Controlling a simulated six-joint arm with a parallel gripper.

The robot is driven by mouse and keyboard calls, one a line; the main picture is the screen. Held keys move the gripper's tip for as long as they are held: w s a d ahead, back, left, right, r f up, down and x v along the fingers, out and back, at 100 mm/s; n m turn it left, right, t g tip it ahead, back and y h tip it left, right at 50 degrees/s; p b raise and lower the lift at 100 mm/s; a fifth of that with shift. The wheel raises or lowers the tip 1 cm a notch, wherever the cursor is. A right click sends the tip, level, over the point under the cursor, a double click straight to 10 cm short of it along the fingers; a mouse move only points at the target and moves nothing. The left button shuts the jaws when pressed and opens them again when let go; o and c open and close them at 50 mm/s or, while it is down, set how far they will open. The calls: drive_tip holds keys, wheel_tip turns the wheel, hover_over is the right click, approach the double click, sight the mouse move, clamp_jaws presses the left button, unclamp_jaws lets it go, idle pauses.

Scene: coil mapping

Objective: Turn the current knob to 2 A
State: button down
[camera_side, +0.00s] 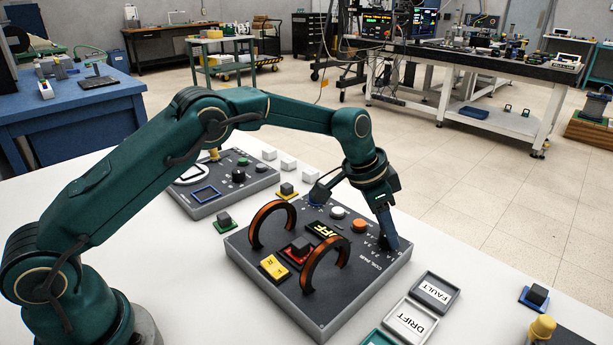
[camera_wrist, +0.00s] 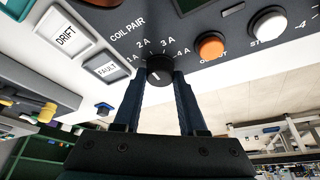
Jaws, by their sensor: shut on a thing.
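The current knob (camera_wrist: 160,69) is black and round, set in the dark coil pair panel (camera_side: 345,300). In the wrist view the labels 1 A, 2 A, 3 A and 4 A (camera_wrist: 183,52) arc around its far side. A short pale mark shows on the knob, but I cannot tell surely which label it points at. My gripper (camera_side: 389,243) points down at the panel's right part, its two blue fingers on either side of the knob, shut on it. In the side view the fingers hide the knob.
Two copper coils (camera_side: 257,214) stand upright on the panel, left of my gripper. An orange button (camera_wrist: 211,46) and a white button (camera_wrist: 268,23) sit close to the knob. DRIFT (camera_side: 410,322) and FAULT (camera_side: 435,292) trays lie in front of the panel.

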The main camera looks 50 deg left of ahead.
sight(374, 245)
drive_tip(key=shift+c, duration=2.3)
unclamp_jaws()
drive_tip(key=shift+v, duration=2.55)
